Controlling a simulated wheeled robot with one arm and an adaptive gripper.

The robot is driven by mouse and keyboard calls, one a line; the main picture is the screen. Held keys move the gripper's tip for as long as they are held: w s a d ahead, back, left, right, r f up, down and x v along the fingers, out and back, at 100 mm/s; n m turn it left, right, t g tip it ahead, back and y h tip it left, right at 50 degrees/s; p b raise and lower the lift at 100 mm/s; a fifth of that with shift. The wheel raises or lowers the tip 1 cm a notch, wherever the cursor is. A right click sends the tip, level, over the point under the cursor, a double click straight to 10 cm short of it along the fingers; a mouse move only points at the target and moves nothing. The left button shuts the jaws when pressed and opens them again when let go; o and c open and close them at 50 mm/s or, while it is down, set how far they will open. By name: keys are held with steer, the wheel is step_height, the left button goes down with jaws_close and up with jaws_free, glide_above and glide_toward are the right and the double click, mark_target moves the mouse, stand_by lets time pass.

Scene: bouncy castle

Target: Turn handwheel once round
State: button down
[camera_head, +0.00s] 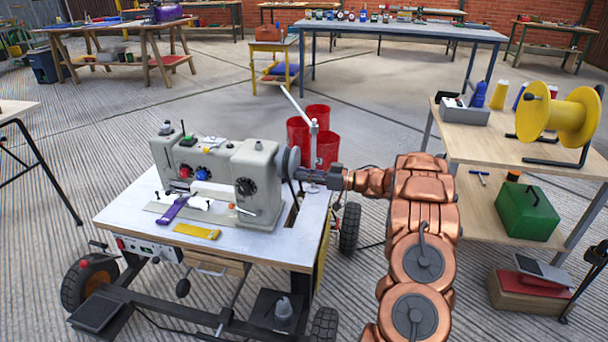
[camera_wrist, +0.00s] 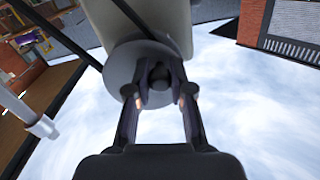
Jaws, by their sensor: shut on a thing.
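The handwheel (camera_head: 287,162) is a grey disc on the right end of a pale grey sewing machine (camera_head: 215,175). The machine stands on a wheeled table with a white top (camera_head: 125,215). My gripper (camera_head: 303,173) reaches in from the right and meets the handwheel's outer side. In the wrist view the grey handwheel (camera_wrist: 125,68) is straight ahead, and my gripper's two fingers (camera_wrist: 160,95) close around a dark round knob or hub (camera_wrist: 159,76) at its face. The fingers hide part of the wheel.
Red bins (camera_head: 317,115) stand behind the machine, close to my arm. A thin pale post (camera_head: 313,135) rises next to my gripper. A purple tool (camera_head: 173,208) and a yellow one (camera_head: 197,231) lie on the tabletop. A shelf table with a yellow reel (camera_head: 560,115) stands at right.

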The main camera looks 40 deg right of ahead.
mark_target(299, 164)
steer(key=n, duration=0.3)
steer(key=shift+w+d+f+b, duration=0.2)
steer(key=shift+d+f+b, duration=0.1)
steer(key=shift+f, duration=0.1)
steer(key=w+d+n+b, duration=0.1)
steer(key=n+b, duration=0.3)
steer(key=n, duration=0.1)
steer(key=w+d+n+b, duration=0.1)
steer(key=n+b, duration=0.2)
steer(key=n, duration=0.3)
steer(key=w+d+n+b, duration=0.1)
steer(key=n+b, duration=0.3)
steer(key=n, duration=0.2)
steer(key=shift+d+r+b, duration=0.1)
steer(key=shift+r+b, duration=0.2)
steer(key=shift+b, duration=0.05)
steer(key=shift+r+n+b, duration=0.25)
steer(key=shift+n+b, duration=0.2)
steer(key=shift+n, duration=0.15)
steer(key=shift+d+r, duration=0.1)
steer(key=c, duration=1)
jaws_free()
